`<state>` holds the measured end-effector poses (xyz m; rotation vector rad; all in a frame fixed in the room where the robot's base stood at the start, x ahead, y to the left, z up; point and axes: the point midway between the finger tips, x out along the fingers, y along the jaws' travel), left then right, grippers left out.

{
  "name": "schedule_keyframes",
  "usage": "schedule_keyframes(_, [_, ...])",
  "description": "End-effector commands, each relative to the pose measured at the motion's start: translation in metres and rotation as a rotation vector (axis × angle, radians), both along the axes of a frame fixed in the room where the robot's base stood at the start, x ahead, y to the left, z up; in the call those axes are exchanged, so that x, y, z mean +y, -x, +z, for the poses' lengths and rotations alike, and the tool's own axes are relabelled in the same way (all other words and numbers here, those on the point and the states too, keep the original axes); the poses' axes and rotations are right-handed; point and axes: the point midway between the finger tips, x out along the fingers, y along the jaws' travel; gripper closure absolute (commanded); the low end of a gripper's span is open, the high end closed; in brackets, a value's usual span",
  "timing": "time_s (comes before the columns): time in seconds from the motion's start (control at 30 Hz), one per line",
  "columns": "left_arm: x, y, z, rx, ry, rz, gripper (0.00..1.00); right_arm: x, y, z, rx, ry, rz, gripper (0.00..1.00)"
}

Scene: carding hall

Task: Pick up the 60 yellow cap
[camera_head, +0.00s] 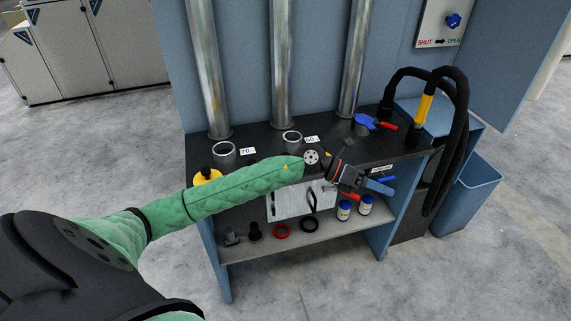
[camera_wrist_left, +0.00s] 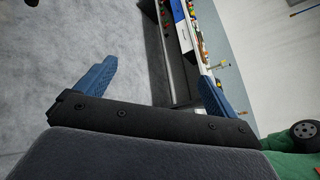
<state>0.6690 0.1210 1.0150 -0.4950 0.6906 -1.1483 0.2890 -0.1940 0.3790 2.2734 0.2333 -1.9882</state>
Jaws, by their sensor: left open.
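A yellow cap (camera_head: 207,176) with a dark knob sits at the left end of the black bench top, in front of the socket labelled 70. A small patch of yellow (camera_head: 328,154) shows near the 60 label, mostly behind my left wrist; I cannot tell whether it is the 60 cap. My left gripper (camera_head: 384,183) reaches across the bench to its front right edge, with blue fingers apart. In the left wrist view the gripper (camera_wrist_left: 160,72) is open with nothing between the fingers. My right gripper is not in view.
Open sockets 70 (camera_head: 224,151) and 60 (camera_head: 292,138) stand below metal pipes. The lower shelf (camera_head: 300,241) holds rings and two jars. A blue bin (camera_head: 467,197) stands at right.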

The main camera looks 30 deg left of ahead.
Motion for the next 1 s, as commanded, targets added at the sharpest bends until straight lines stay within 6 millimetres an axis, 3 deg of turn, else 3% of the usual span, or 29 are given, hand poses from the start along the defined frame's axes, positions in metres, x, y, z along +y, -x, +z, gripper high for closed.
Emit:
schedule_keyframes(0.17, [0.067,-0.021,-0.032,-0.036,-0.409,-0.121,0.05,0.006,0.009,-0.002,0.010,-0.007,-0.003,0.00])
schedule_keyframes(0.3, [0.142,-0.037,-0.044,-0.012,-0.731,-0.180,0.05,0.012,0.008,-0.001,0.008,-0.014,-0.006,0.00])
schedule_keyframes(0.5, [0.254,-0.051,-0.034,0.089,-1.115,-0.203,0.05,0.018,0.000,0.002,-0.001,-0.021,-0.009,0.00])
schedule_keyframes(0.6, [0.292,-0.053,-0.024,0.139,-1.233,-0.199,0.05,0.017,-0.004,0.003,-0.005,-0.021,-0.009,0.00])
schedule_keyframes(0.73, [0.317,-0.052,-0.017,0.178,-1.309,-0.196,0.05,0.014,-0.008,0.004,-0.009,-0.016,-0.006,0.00])
schedule_keyframes(0.9, [0.321,-0.052,-0.023,0.188,-1.323,-0.198,0.05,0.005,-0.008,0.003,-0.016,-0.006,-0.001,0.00])
schedule_keyframes(1.0, [0.321,-0.051,-0.033,0.188,-1.321,-0.199,0.05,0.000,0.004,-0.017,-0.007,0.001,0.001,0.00])
